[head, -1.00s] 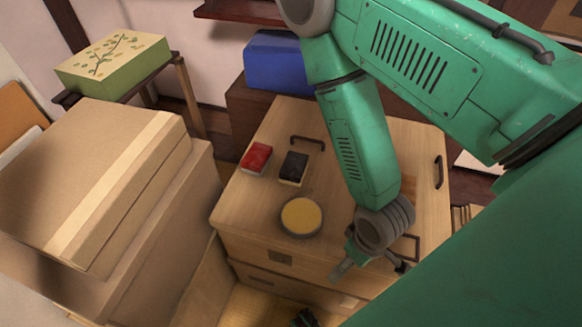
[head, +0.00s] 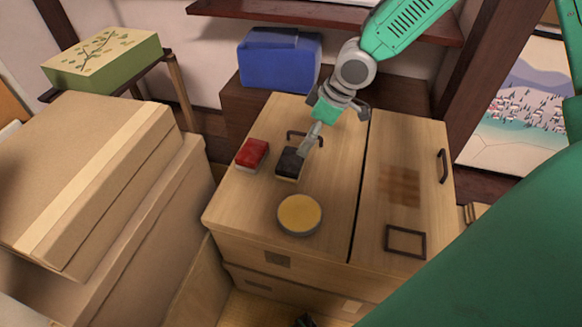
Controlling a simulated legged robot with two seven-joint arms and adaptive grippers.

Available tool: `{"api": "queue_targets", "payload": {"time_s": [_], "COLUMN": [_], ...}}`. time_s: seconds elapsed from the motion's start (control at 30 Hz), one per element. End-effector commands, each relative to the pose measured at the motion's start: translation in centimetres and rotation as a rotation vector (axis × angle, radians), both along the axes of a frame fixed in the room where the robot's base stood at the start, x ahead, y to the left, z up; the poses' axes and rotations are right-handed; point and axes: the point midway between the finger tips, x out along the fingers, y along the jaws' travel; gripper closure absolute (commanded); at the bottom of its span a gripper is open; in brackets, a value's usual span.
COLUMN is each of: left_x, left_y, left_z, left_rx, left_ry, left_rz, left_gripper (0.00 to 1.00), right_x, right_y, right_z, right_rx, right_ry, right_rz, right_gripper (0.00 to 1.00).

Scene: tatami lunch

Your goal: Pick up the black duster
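The black duster (head: 288,164), a small block with a black top and a pale lower edge, lies on the light wooden cabinet top. My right gripper (head: 308,141) comes in from the upper right. Its pale fingertip is at the duster's upper right edge and overlaps it in the picture. I cannot tell if it touches the duster, or whether the fingers are open or shut. The duster lies flat and looks unlifted. My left gripper is not in view.
A red duster (head: 252,153) lies just left of the black one. A round yellow-topped tin (head: 299,213) stands in front. A dark handle (head: 318,134) is behind the duster. A blue box (head: 280,62) stands behind; cardboard boxes (head: 110,165) fill the left. The cabinet's right side is clear of loose objects.

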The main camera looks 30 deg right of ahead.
Motion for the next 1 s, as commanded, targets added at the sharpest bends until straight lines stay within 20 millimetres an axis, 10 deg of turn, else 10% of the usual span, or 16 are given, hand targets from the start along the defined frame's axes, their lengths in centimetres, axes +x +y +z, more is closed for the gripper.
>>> {"api": "queue_targets", "payload": {"time_s": [0.23, 1.0], "left_x": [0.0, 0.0], "left_y": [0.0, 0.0], "left_z": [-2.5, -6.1], "left_rx": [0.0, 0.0], "left_ry": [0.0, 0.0], "left_rz": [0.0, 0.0], "left_gripper": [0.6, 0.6], "right_x": [1.2, 2.9], "right_y": [1.2, 3.2], "right_z": [-5.0, -10.8], "right_rx": [0.001, 0.002], "right_ry": [0.003, 0.001], "right_rz": [0.002, 0.0], "right_gripper": [0.0, 0.0]}}
